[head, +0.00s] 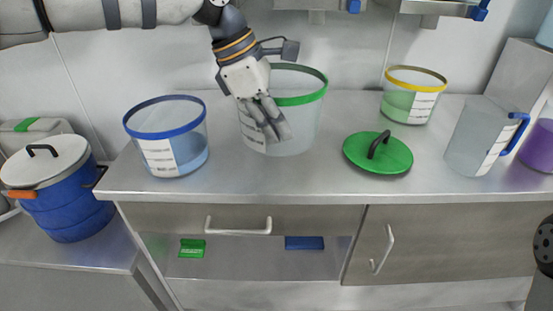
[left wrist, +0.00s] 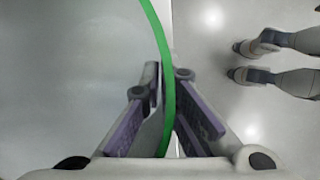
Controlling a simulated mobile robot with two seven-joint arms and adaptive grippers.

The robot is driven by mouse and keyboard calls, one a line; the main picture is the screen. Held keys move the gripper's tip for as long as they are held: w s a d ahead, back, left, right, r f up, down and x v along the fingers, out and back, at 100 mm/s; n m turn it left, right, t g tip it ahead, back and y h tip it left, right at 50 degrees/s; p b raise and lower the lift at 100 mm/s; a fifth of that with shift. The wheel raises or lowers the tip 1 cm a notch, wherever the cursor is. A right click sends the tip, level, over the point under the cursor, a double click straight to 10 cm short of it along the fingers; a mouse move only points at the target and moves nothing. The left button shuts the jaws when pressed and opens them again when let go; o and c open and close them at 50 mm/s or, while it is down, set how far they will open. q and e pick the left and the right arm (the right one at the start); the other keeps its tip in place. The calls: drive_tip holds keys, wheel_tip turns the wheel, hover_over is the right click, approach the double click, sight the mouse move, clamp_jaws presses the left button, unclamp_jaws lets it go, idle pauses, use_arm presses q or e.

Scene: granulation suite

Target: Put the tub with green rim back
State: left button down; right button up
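The tub with green rim (head: 308,120) is a translucent tub standing on the steel counter. My left gripper (head: 271,125) reaches down at its near left side. In the left wrist view the green rim (left wrist: 163,40) runs between the fingers of my left gripper (left wrist: 166,85), one finger on each side. The fingers are close together and look shut on the tub's wall; the exact contact at the tips is hidden. A green lid (head: 378,158) with a black handle lies on the counter right of the tub. My right gripper cannot be made out.
A blue-rimmed tub (head: 185,150) stands to the left and a yellow-rimmed tub (head: 408,105) at the back right. A clear jug (head: 474,140) with a blue handle stands farther right. A blue canister (head: 65,215) is on a lower surface at left. The counter's front strip is clear.

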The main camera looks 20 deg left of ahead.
use_arm(q)
drive_tip(key=w+n, duration=0.1)
drive_tip(key=w+r+n+t, duration=0.1)
drive_tip(key=n, duration=0.1)
drive_tip(key=shift+w+d+r, duration=0.15)
drive_tip(key=shift+w+r, duration=0.1)
drive_tip(key=shift+r, duration=0.05)
drive_tip(key=shift+y, duration=0.3)
wheel_tip(320, 180, down, 10)
drive_tip(key=shift+w+r, duration=0.15)
drive_tip(key=shift+r, duration=0.05)
use_arm(e)
drive_tip(key=shift+s+f, duration=0.15)
use_arm(q)
drive_tip(key=shift+f, duration=0.15)
drive_tip(key=c, duration=1.8)
unclamp_jaws()
drive_tip(key=v, duration=1.2)
drive_tip(key=shift+p, duration=0.4)
use_arm(e)
drive_tip(key=shift+w+r, duration=0.65)
